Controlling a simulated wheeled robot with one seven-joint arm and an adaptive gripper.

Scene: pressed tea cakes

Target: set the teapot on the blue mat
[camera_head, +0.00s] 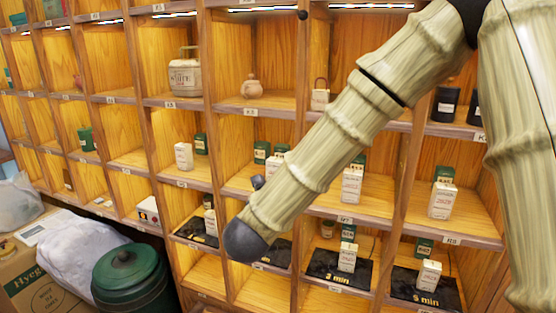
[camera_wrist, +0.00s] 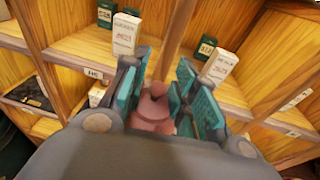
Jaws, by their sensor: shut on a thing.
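In the wrist view, my gripper (camera_wrist: 164,80) has its teal finger pads on both sides of a small reddish-brown clay teapot (camera_wrist: 154,107), and it is shut on it. The teapot's round top shows between the pads; its lower part is hidden by the gripper body. In the head view, my arm covers the gripper and the held teapot. A similar small clay teapot (camera_head: 251,88) stands on an upper shelf there, and a pale handled pot (camera_head: 320,95) is to its right. I see no blue mat in either view.
Wooden cubbies with upright dividers and shelf edges (camera_head: 260,107) fill the view. White boxes (camera_head: 352,185) and green tins (camera_head: 201,143) stand inside. Dark mats (camera_head: 325,268) lie in lower cubbies. A green lidded pot (camera_head: 128,275) is at lower left. White boxes (camera_wrist: 124,34) stand just beyond the fingers.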

